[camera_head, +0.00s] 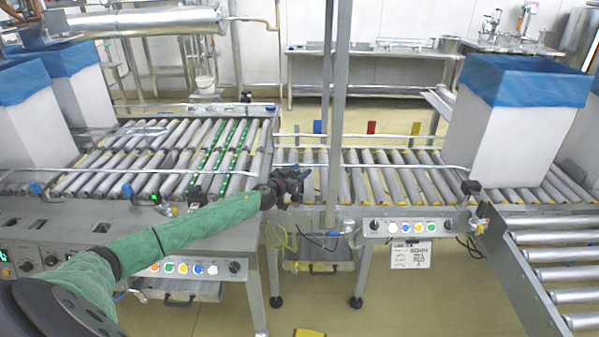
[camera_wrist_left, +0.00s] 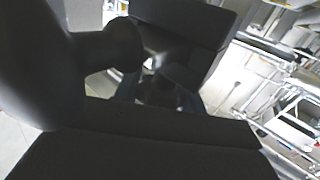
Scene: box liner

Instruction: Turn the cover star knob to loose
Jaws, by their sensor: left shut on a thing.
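My left arm, in a green sleeve, reaches from the lower left to the gap between the two roller conveyors in the head view. My left gripper (camera_head: 290,184) is at the post near the rail joint, shut on a small dark thing that its own fingers mostly hide. In the left wrist view a dark rounded piece (camera_wrist_left: 122,45) shows beside the dark finger surfaces, very close to the camera. It looks like the star knob, but its lobes and its turn position cannot be made out. My right gripper is not in view.
A metal post (camera_head: 337,110) stands just right of my left gripper. White boxes with blue liners (camera_head: 515,125) stand on the right conveyor, and more stand at left. A button panel (camera_head: 412,226) and loose cables (camera_head: 320,240) lie to the right and below.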

